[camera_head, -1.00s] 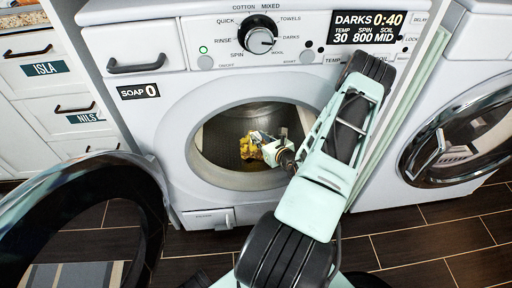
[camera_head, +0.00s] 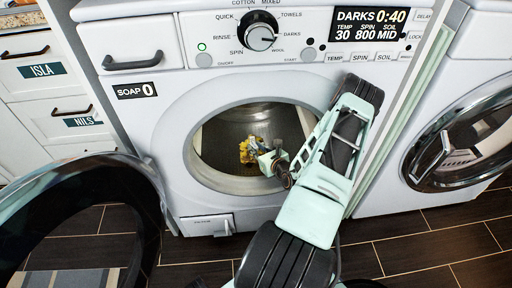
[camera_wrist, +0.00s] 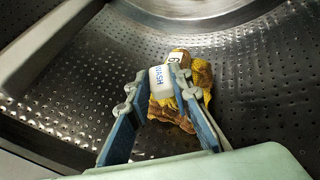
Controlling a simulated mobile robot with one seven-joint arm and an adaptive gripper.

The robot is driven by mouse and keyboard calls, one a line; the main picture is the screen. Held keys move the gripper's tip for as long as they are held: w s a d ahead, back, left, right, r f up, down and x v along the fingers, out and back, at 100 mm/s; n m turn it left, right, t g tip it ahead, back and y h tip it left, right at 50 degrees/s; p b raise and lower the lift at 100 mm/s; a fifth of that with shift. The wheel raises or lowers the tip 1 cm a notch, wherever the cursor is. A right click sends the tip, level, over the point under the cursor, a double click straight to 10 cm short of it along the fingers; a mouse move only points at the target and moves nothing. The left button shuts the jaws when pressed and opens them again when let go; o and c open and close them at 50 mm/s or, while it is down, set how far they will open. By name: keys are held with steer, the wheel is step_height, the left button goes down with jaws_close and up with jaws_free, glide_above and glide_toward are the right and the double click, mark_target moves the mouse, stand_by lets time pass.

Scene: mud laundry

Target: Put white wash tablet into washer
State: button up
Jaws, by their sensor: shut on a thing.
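The washer (camera_head: 165,120) stands in front of me with its round door open to the left. My gripper (camera_wrist: 160,95) is inside the drum mouth, its fingers shut on the white wash tablet (camera_wrist: 160,82), which bears the word WASH. In the head view the gripper (camera_head: 262,155) is small and the tablet is hard to make out. A yellow and brown cloth item (camera_wrist: 172,110) with a numbered tag lies in the drum, just behind and below the tablet. It also shows in the head view (camera_head: 248,149). I cannot tell whether tablet and cloth touch.
The perforated drum wall (camera_wrist: 255,75) surrounds the gripper. The open washer door (camera_head: 75,185) stands at left. A second machine with a round door (camera_head: 465,150) is at right. White drawers (camera_head: 45,95) are at far left.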

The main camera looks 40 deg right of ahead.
steer(key=shift+f, duration=0.15)
steer(key=o, duration=1)
steer(key=shift+r, duration=0.4)
steer(key=p+v, duration=0.4)
steer(key=v, duration=0.8)
steer(key=shift+w+r, duration=0.1)
steer(key=shift+r, duration=0.05)
